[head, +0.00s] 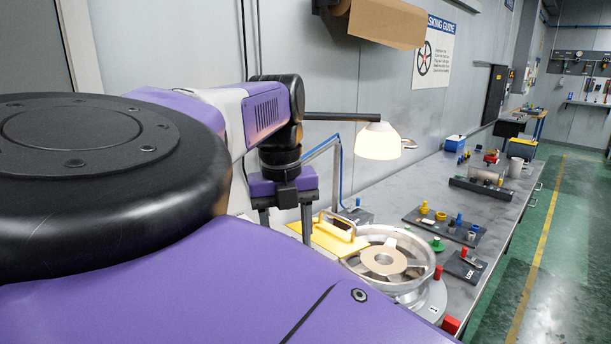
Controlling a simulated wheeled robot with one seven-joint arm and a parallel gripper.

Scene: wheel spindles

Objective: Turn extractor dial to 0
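I cannot pick out an extractor dial in the head view; nothing in it is readable as a dial with a 0 mark. My gripper (287,228) points down at the left end of the workbench (410,192). Its two dark fingers are spread apart, and I see nothing between them. The lower ends of the fingers are partly cut off from view by my purple body in front. A yellow plate with a handle (330,238) lies just right of the gripper, apart from it as far as I can tell.
A lit lamp (378,142) hangs over the bench. A dark tray (425,222) holds several coloured parts, with a small black panel (464,266) nearby. The green floor at right is clear.

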